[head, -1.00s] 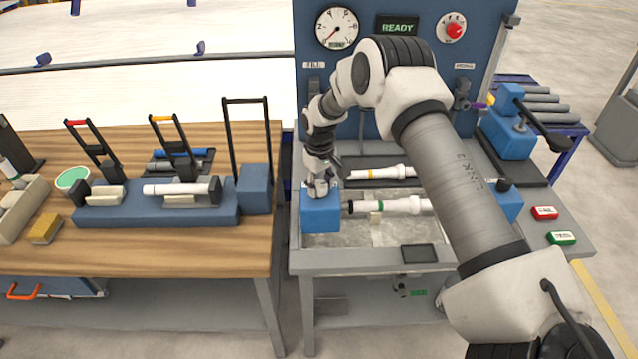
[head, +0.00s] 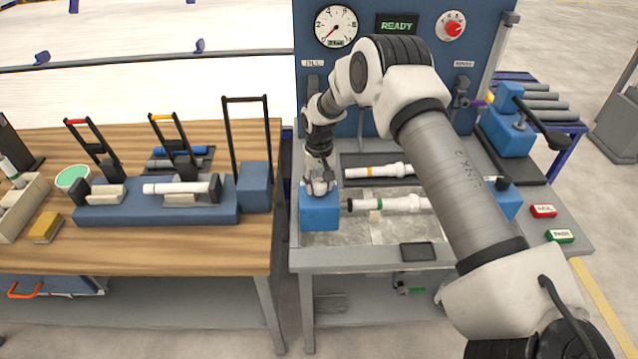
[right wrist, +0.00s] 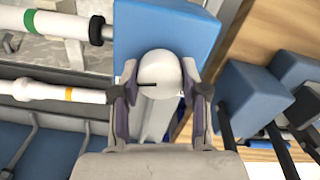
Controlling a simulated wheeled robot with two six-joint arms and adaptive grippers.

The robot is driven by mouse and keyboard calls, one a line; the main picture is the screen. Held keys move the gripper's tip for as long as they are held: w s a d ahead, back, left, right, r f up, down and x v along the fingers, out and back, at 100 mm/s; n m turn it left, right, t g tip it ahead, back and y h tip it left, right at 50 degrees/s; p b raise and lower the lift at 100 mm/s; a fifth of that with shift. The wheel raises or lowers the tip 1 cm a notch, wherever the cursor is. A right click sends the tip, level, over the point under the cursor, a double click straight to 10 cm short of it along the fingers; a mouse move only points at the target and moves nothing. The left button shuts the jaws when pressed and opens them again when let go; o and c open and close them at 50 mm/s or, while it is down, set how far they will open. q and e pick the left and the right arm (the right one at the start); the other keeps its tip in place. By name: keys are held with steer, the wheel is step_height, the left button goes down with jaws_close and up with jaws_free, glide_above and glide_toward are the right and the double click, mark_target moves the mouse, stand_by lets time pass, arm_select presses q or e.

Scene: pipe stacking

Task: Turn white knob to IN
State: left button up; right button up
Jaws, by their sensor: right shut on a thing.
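The white knob (right wrist: 160,75) sits on top of a blue block (right wrist: 185,28) in the right wrist view. It is round with a dark line on its face. My right gripper (right wrist: 158,95) is shut on the knob, one finger on each side. In the head view my right gripper (head: 319,188) is over the blue block (head: 319,213) at the left end of the test bench, and it hides the knob there. No IN mark can be read. My left gripper is not in view.
A white pipe with a green band (head: 397,204) lies right of the block, and one with a yellow band (head: 372,172) lies behind it. The dial panel (head: 336,27) stands at the back. The wooden table (head: 150,250) at left holds clamps.

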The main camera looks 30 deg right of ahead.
mark_target(319, 182)
steer(key=shift+w+r, duration=0.15)
steer(key=o, duration=1.1)
steer(key=shift+o, duration=0.2)
step_height(319, 182, up, 12)
